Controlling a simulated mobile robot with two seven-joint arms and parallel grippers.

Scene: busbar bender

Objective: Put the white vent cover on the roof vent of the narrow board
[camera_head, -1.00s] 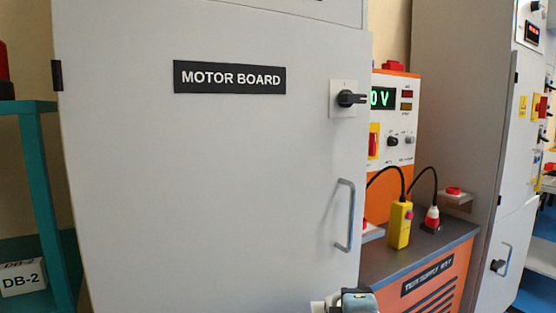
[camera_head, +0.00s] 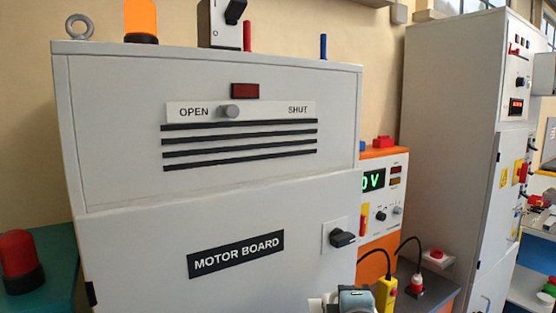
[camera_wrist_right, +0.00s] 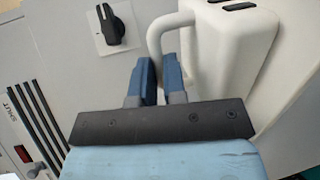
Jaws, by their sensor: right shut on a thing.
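My right gripper (camera_wrist_right: 158,82) is shut on the handle of a white, rounded, box-like thing (camera_wrist_right: 235,55) that I take for the vent cover. It has dark slots and reaches past the top and right edges of the right wrist view. In the head view only a bit of my right gripper (camera_head: 356,300) shows at the bottom edge. The grey cabinet (camera_head: 130,230) labelled MOTOR BOARD stands in front; I cannot tell if it is the narrow board. Its roof shows only as a thin edge, and no roof vent can be made out. My left gripper is not in view.
An orange beacon (camera_head: 141,18), a lifting ring (camera_head: 80,23), a grey switch box (camera_head: 225,24), and red and blue posts show above the cabinet's top edge. A louvre with an OPEN/SHUT slider (camera_head: 229,112) is on its front. A switch handle (camera_head: 342,237) sticks out. A taller cabinet (camera_head: 450,130) stands right.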

